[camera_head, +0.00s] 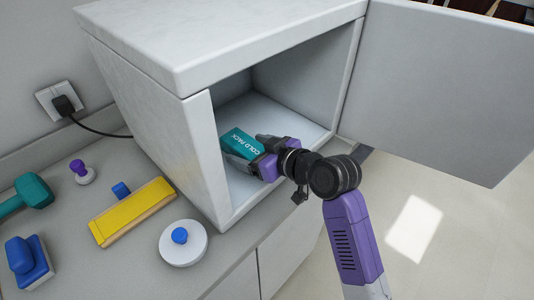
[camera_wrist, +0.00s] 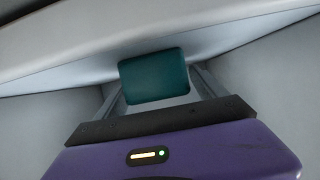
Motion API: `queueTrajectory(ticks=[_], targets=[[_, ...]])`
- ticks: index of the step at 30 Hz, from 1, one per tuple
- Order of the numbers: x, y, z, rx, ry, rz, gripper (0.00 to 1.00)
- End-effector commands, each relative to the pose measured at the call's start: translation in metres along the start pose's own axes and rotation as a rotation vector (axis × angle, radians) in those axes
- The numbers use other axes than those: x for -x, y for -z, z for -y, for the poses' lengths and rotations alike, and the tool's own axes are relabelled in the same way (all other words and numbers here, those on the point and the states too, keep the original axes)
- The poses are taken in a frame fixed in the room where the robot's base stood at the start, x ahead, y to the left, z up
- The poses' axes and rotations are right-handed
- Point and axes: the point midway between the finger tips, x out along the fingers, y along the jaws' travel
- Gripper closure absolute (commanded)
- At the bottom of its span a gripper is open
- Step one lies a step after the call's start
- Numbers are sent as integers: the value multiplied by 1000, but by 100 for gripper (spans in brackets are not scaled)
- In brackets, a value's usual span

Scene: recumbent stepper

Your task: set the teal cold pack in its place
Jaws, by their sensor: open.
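The teal cold pack (camera_head: 243,143), lettered "COLD PACK", is inside the open white cabinet (camera_head: 219,66), near its left wall. My gripper (camera_head: 249,152) reaches in through the cabinet opening, with its fingers beside the pack. In the wrist view the cold pack (camera_wrist: 154,77) is ahead, between my two open fingers (camera_wrist: 157,90). A gap shows between the pack and at least the right finger. I cannot tell whether the pack rests fully on the cabinet floor.
The cabinet door (camera_head: 440,85) stands open at the right. On the counter at left are a yellow block (camera_head: 132,211), a white disc with a blue knob (camera_head: 183,243), a blue stamp-like object (camera_head: 29,260), a teal dumbbell (camera_head: 27,192) and a plugged-in cord (camera_head: 100,133).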

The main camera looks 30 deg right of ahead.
Motion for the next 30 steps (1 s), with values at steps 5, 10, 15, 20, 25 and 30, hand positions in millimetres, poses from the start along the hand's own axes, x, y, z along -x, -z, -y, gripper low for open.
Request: queueTrajectory(ticks=[5, 10, 15, 20, 25, 30], targets=[[37, -1, 0, 0, -2, -1, 19], [71, -1, 0, 1, -2, -1, 19], [95, 0, 0, 0, -1, 0, 19], [104, -1, 0, 1, -1, 0, 19], [106, -1, 0, 0, 0, 1, 19], [106, -7, 2, -11, -7, 3, 19]])
